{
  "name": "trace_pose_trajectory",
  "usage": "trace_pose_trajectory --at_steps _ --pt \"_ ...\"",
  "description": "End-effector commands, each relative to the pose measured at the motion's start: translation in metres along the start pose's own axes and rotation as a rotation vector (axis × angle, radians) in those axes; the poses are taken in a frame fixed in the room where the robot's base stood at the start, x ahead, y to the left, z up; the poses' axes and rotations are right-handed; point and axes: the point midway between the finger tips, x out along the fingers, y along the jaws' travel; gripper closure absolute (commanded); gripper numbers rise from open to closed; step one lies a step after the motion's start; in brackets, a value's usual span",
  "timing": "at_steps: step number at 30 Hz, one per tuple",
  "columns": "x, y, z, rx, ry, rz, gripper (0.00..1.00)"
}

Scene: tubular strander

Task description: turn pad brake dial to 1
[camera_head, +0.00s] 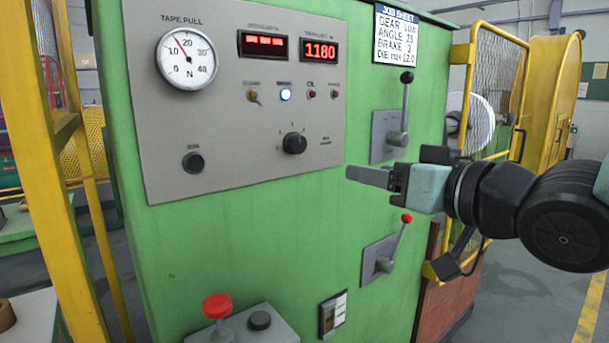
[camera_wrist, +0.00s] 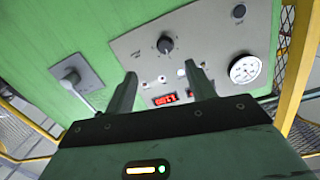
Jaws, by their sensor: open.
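The black dial (camera_head: 294,143) sits low on the grey control panel (camera_head: 240,165), with small marks around it and a small label to its right that is too blurred to read. I cannot tell which mark its pointer is at. It also shows in the wrist view (camera_wrist: 166,45), where the panel appears upside down, beyond the fingertips. My gripper (camera_head: 350,174) is open and empty, to the right of the dial and slightly lower, apart from the panel. In the wrist view my gripper (camera_wrist: 161,73) shows two spread fingers with nothing between them.
The panel also carries a tape pull gauge (camera_head: 188,58), red displays (camera_head: 320,51), small lamps and a black button (camera_head: 193,162). A black-knobbed lever (camera_head: 405,110) and a red-knobbed lever (camera_head: 397,240) stick out near my gripper. A job sheet (camera_head: 396,38) hangs above. A red mushroom button (camera_head: 217,306) stands below.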

Motion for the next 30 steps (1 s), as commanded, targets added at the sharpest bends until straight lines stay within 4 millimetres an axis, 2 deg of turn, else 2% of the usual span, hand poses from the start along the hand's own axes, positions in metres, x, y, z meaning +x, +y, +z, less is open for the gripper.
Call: trace_pose_trajectory --at_steps 5,12,14,30 --pt "0.001 -0.001 -0.010 0.008 0.071 -0.030 0.45" --pt "0.030 -0.003 -0.015 0.010 0.068 -0.031 0.45" --pt "0.032 -0.004 -0.019 0.011 0.065 -0.035 0.45" --pt "0.052 -0.005 -0.020 0.015 0.064 -0.042 0.45"
